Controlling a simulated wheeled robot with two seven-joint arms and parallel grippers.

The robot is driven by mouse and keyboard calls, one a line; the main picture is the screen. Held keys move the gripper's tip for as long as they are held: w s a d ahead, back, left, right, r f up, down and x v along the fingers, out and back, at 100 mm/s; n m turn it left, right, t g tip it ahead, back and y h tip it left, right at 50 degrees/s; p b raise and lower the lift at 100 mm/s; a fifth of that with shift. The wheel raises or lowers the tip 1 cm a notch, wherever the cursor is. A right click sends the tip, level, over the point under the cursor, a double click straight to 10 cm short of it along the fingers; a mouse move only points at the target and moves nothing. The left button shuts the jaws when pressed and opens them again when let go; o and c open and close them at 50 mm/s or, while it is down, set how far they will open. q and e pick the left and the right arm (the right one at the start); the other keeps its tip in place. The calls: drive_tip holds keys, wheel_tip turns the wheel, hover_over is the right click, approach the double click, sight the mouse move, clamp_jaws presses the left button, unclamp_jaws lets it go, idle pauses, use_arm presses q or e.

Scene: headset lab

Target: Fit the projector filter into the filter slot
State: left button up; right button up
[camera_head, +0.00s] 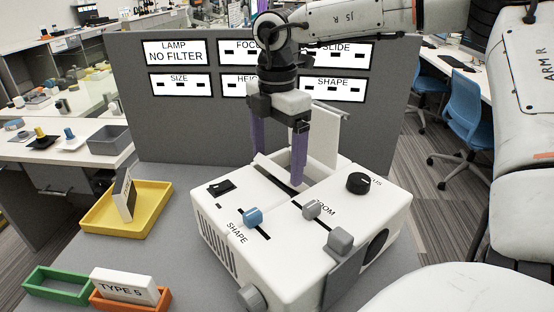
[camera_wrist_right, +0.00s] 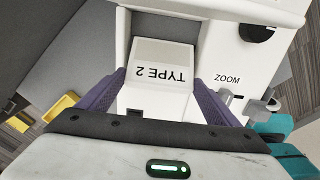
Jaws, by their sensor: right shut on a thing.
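The white projector (camera_head: 300,240) stands on the grey table, with its lid (camera_head: 330,130) raised at the back. My right gripper (camera_head: 277,170), with purple fingers, points down at the opening in the projector's top. In the wrist view the fingers are shut on a white filter block (camera_wrist_right: 160,75) labelled TYPE 2. The block sits at or in the opening; how deep its lower part goes is hidden. The panel sign (camera_head: 175,53) reads LAMP NO FILTER. My left gripper is out of view.
A yellow tray (camera_head: 95,222) at left holds a tilted white block (camera_head: 124,195). A green tray (camera_head: 38,287) is empty, and an orange tray (camera_head: 118,303) holds a TYPE 5 block (camera_head: 122,285). Knobs and sliders, including a blue one (camera_head: 252,217), stick up from the projector. A grey panel (camera_head: 195,120) stands behind.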

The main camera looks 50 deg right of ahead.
drive_tip(key=shift+f, duration=0.55)
drive_tip(key=shift+f, duration=0.2)
drive_tip(key=o, duration=1.4)
drive_tip(key=shift+w+r, duration=0.1)
drive_tip(key=shift+r, duration=0.3)
wheel_tip(320, 180, up, 10)
drive_tip(key=shift+f+b, duration=0.2)
drive_tip(key=shift+b, duration=0.15)
drive_tip(key=shift+f, duration=0.1)
